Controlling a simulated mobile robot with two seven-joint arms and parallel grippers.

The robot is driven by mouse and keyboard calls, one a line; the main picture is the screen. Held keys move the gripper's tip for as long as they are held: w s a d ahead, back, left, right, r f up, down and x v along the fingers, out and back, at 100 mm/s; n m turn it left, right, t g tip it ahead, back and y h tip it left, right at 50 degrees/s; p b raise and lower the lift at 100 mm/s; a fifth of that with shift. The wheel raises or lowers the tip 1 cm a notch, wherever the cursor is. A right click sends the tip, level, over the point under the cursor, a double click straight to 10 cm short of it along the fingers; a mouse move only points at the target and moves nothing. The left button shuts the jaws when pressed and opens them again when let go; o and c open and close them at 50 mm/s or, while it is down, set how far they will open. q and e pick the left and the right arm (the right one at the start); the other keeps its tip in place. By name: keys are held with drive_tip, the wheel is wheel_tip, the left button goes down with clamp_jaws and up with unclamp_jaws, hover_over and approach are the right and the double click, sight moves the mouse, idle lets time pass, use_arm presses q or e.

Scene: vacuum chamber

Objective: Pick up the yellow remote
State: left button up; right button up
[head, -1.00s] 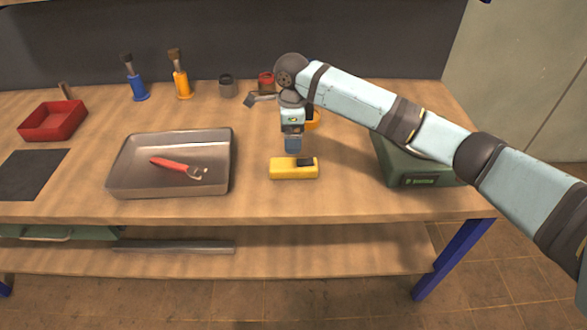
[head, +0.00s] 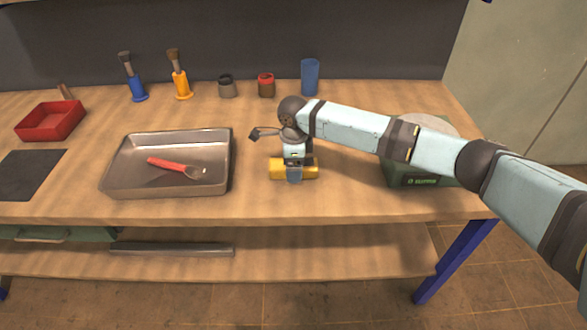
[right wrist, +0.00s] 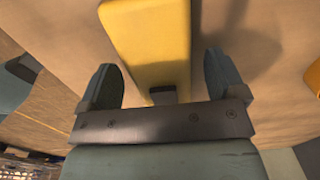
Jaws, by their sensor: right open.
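The yellow remote (head: 277,169) lies on the workbench in front of my right arm, partly hidden by my right gripper (head: 294,178) in the head view. In the right wrist view the remote (right wrist: 153,40) runs between the two open fingers of my right gripper (right wrist: 166,85). A gap shows on each side of it, and a dark patch shows at its near end. The fingers are apart and nothing is held. My left gripper is not in these views.
A metal tray (head: 113,186) holding a red-handled tool (head: 170,165) is left of the remote. A green device (head: 412,170) stands to the right, partly behind my arm. Cups and brushes line the back, with a blue cup (head: 310,77). The bench's front edge (head: 300,215) is close.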

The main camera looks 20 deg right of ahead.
drive_tip(key=shift+c, duration=0.4)
drive_tip(key=c, duration=1.1)
drive_tip(key=shift+o, duration=0.2)
